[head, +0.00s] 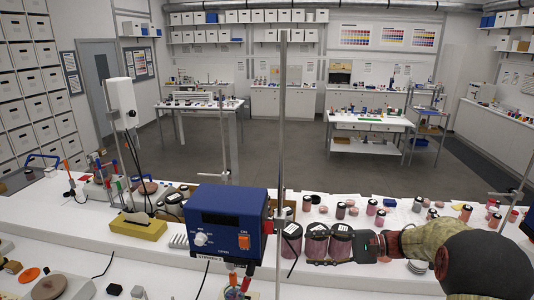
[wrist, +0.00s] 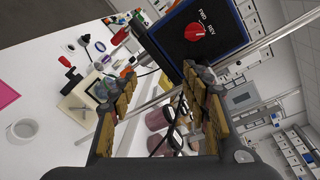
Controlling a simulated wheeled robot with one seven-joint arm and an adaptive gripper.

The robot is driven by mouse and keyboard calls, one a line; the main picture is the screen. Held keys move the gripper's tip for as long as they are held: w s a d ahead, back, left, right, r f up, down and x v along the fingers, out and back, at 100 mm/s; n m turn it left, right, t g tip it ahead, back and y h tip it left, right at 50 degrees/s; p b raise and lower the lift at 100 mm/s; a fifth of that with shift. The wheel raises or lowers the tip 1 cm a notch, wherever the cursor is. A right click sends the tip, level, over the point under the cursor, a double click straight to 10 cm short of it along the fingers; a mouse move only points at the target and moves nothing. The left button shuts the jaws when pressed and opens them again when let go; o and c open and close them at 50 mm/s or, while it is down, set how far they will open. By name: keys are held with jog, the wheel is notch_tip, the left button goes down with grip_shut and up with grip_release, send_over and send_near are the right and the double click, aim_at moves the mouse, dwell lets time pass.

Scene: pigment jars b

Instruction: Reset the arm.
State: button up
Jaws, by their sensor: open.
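My arm comes in from the right in the head view, with my gripper (head: 368,246) low over the white bench and pointing left. In the wrist view my gripper (wrist: 160,82) is open, its two yellowish padded fingers wide apart with no object gripped. Dark-lidded pinkish jars stand just left of it in the head view: the nearest jar (head: 340,242), a middle jar (head: 316,242) and a far-left jar (head: 291,240). A jar (wrist: 157,120) also shows beyond the fingers in the wrist view. I cannot tell whether my gripper touches the nearest jar.
A blue stirrer box (head: 228,222) on a metal pole (head: 281,130) stands left of the jars and looms close in the wrist view (wrist: 200,30). Several small jars (head: 372,207) line the bench behind. The floor (head: 265,160) beyond is open.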

jog(key=s+f+n+h+b, duration=0.3)
jog(key=s+f+h+b, duration=0.2)
jog(key=s, duration=0.5)
jog(key=s+d+f+n+t+h+b, duration=0.1)
jog(key=s+f+n+h+b, duration=0.2)
jog(key=s+b, duration=0.7)
jog(key=s+d+f+n+t+h+b, duration=0.1)
jog(key=s+f+n+h+b, duration=0.2)
jog(key=s+f+h+b, duration=0.4)
jog(key=s+f, duration=0.3)
jog(key=s, duration=0.2)
jog(key=shift+s+h, duration=0.25)
jog(key=shift+h, duration=0.05)
jog(key=shift+c, duration=0.9)
